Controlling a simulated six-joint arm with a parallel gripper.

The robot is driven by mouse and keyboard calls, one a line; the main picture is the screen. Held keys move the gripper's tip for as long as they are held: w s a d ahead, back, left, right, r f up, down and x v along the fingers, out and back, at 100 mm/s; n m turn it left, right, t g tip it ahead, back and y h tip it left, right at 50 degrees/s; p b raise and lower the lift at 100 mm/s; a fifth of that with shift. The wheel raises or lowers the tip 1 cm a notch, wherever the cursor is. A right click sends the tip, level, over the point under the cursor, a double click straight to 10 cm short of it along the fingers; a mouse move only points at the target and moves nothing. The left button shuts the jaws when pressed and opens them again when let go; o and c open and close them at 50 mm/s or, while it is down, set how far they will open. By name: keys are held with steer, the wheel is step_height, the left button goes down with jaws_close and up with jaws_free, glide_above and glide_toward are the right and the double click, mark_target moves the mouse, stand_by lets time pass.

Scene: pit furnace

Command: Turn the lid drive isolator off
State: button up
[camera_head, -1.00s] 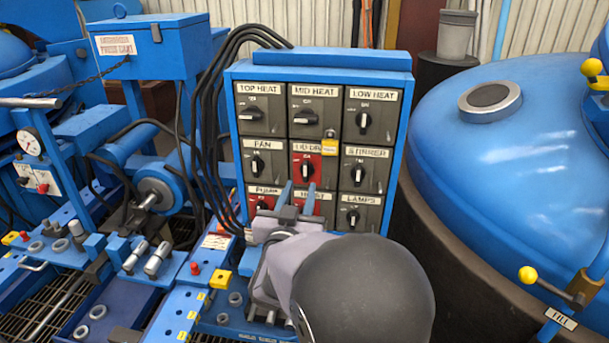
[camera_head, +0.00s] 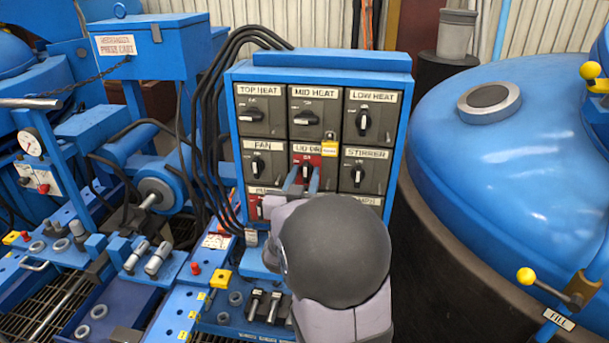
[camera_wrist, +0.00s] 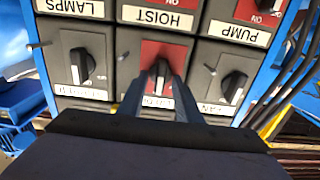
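The lid drive isolator is the red centre panel (camera_head: 300,158) of the switch cabinet, its label partly covered by a yellow tag (camera_head: 329,149). Its black rotary knob (camera_head: 307,170) has its handle about vertical. My gripper (camera_head: 301,177) is at the panel with its two fingers apart. In the wrist view, which is upside down, my gripper (camera_wrist: 158,92) has one finger on each side of the knob (camera_wrist: 160,74). The fingertips are at or just short of the knob; contact cannot be told. My wrist hides parts of the lower row.
The fan (camera_head: 258,167) and stirrer (camera_head: 358,176) switches flank the panel closely. A padlock (camera_head: 331,135) hangs above the tag. Black cables (camera_head: 205,120) run down the cabinet's left side. A large blue dome (camera_head: 510,170) stands at the right.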

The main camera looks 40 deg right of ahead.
steer(key=shift+c, duration=0.3)
jaws_close()
steer(key=shift+n, duration=0.3)
steer(key=n+p, duration=0.1)
steer(key=n, duration=0.2)
steer(key=n+p, duration=0.2)
steer(key=n, duration=0.1)
steer(key=shift+w+a, duration=0.15)
steer(key=n+p, duration=0.2)
steer(key=n, duration=0.3)
steer(key=shift+w+n+p, duration=0.1)
steer(key=shift+n+p, duration=0.2)
steer(key=shift+p, duration=0.05)
steer(key=n, duration=0.2)
steer(key=n+p, duration=0.1)
steer(key=n, duration=0.1)
steer(key=n+p, duration=0.1)
steer(key=shift+f+n, duration=0.3)
steer(key=shift+n, duration=0.1)
steer(key=shift+p, duration=0.3)
